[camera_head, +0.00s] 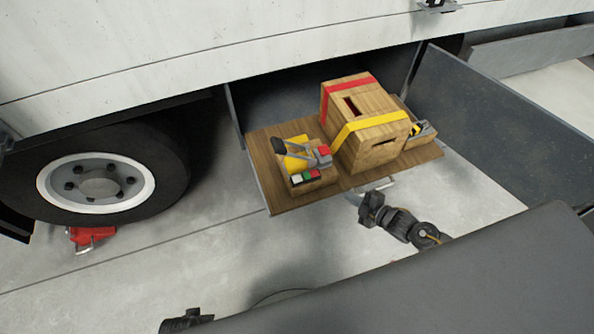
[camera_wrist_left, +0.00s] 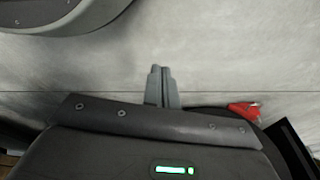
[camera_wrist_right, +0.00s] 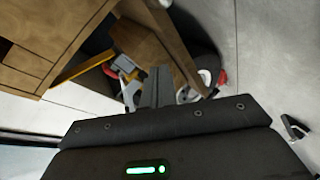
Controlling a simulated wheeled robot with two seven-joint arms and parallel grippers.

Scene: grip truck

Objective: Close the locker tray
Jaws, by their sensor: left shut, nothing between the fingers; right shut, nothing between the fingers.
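The locker tray (camera_head: 273,196), a wooden board, is pulled out of the open locker (camera_head: 280,104) in the truck's side. My left gripper's fingers (camera_wrist_left: 161,72) are shut and empty over bare floor, away from the tray.
On the tray stand a wooden box (camera_head: 377,135) with red and yellow bands, a tool block (camera_head: 310,176) at its left and another block (camera_head: 422,134) at its right. A grey locker door (camera_head: 500,110) hangs open at right. A wheel (camera_head: 95,184) and red object (camera_head: 90,236) are at left.

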